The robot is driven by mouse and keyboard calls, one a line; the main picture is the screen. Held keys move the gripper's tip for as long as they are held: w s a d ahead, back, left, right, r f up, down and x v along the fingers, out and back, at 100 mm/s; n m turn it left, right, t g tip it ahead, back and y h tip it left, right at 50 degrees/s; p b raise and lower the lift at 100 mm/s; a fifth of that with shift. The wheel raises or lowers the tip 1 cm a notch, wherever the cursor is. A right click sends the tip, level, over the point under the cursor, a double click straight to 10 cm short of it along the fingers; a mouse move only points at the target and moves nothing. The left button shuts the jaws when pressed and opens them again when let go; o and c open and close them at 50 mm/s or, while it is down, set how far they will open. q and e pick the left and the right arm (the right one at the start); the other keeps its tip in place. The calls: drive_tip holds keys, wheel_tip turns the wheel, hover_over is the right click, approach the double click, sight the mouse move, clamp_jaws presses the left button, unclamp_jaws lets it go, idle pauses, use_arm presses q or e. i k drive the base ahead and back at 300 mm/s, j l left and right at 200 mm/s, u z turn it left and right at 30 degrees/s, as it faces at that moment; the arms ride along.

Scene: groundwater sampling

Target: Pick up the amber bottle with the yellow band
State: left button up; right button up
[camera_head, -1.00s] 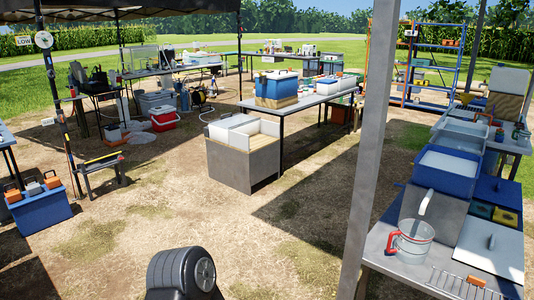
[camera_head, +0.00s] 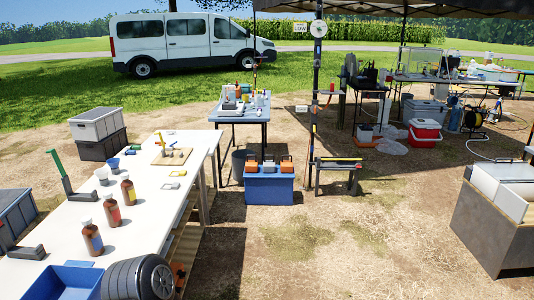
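Three amber bottles with white caps stand upright in a row on a long white table (camera_head: 150,222) at the left. The farthest bottle (camera_head: 128,190) appears to carry the yellow band. The middle bottle (camera_head: 112,212) has a reddish band, and the nearest bottle (camera_head: 92,239) has a blue band. Nothing hides the three bottles. Neither of my grippers shows in the head view, so their relation to the bottles cannot be seen.
A blue bin (camera_head: 62,282) sits at the table's near end. A green-handled tool (camera_head: 60,172), a wooden board (camera_head: 172,156) and small cups share the table. A blue crate (camera_head: 268,187) stands beyond it.

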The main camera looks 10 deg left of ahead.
sight(129, 198)
drive_tip(key=i+j+u, duration=0.2)
drive_tip(key=i, duration=0.5)
drive_tip(key=i+l+u, duration=0.2)
drive_tip(key=i, duration=0.5)
drive_tip(key=i+u, duration=0.2)
drive_tip(key=i, duration=0.55)
drive_tip(key=i+u, duration=0.35)
drive_tip(key=i, duration=0.15)
drive_tip(key=i+l+u, duration=0.15)
drive_tip(key=i+u, duration=0.2)
drive_tip(key=i, duration=0.15)
